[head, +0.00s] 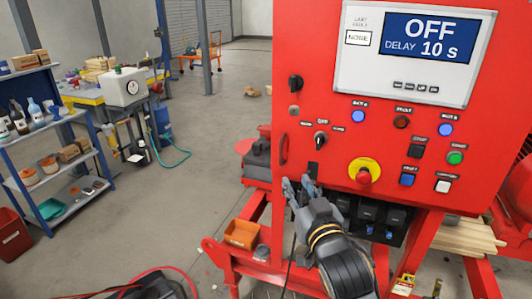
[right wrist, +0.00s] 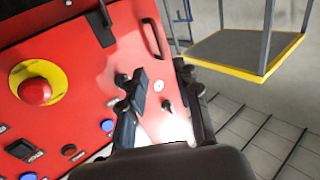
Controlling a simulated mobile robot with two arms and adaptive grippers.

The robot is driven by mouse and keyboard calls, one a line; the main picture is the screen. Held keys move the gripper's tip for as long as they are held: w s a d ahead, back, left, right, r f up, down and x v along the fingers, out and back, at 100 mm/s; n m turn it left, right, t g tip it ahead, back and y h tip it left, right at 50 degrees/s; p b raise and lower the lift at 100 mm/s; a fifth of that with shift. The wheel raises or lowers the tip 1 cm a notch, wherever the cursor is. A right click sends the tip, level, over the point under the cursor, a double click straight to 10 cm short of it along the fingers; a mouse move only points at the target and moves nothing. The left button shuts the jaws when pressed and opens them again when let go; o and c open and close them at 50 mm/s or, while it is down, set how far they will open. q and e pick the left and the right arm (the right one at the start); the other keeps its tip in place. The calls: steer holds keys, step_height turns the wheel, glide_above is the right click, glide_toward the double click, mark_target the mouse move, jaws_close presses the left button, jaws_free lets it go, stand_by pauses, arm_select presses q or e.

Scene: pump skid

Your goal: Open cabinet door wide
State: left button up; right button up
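The red cabinet (head: 330,110) fills the right of the head view, and its front looks flat, with no gap showing. A dark bar handle (head: 283,149) sits upright near its left edge; it also shows near the top of the right wrist view (right wrist: 154,38). My right gripper (head: 300,182) is just below and right of the handle, in front of the lower left of the panel. In the right wrist view the fingers (right wrist: 160,75) stand apart with nothing gripped, and the handle lies beyond them. Contact with the panel cannot be told. My left gripper is not in view.
A red stop button (head: 364,176) on a yellow ring, a selector knob (head: 320,139) and a display (head: 430,47) are on the cabinet front. An orange bin (head: 242,233) sits below left. Open floor (head: 215,125) lies left, before a blue shelf (head: 50,150).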

mark_target(281, 154)
steer(key=p+x, duration=0.2)
steer(key=x, duration=0.9)
steer(key=shift+w+p, duration=0.25)
steer(key=shift+p, duration=0.1)
steer(key=shift+x, duration=0.95)
steer(key=shift+d, duration=0.1)
steer(key=shift+c, duration=0.4)
jaws_close()
